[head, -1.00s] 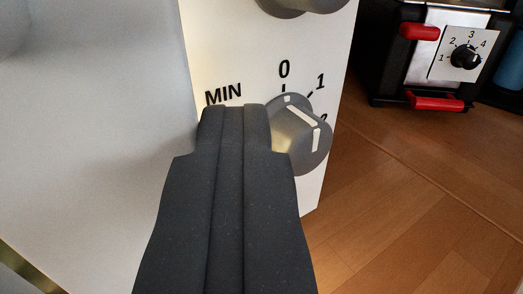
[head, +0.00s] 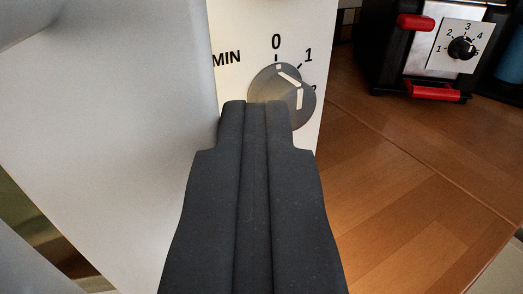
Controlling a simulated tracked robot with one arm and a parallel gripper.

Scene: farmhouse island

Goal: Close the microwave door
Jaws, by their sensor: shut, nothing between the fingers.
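The microwave's white control panel (head: 230,85) is upright in the upper middle, with "MIN", 0 and 1 printed around a grey round knob (head: 282,95). A large smooth pale surface, which looks like the microwave door (head: 110,110), fills the left side. Its right edge borders the panel close to "MIN". I cannot tell how wide any gap between door and panel is. My gripper (head: 257,104) is shut and empty, its dark fingers together. Its tip overlaps the knob's lower left in the picture and hides the panel below. I cannot tell whether it touches anything.
A black appliance (head: 385,60) with red handles (head: 432,91) and a numbered dial (head: 462,47) stands at upper right. A blue item (head: 510,60) is at the right edge. The wooden counter (head: 400,190) between is clear. A brass-coloured strip (head: 45,240) shows at lower left.

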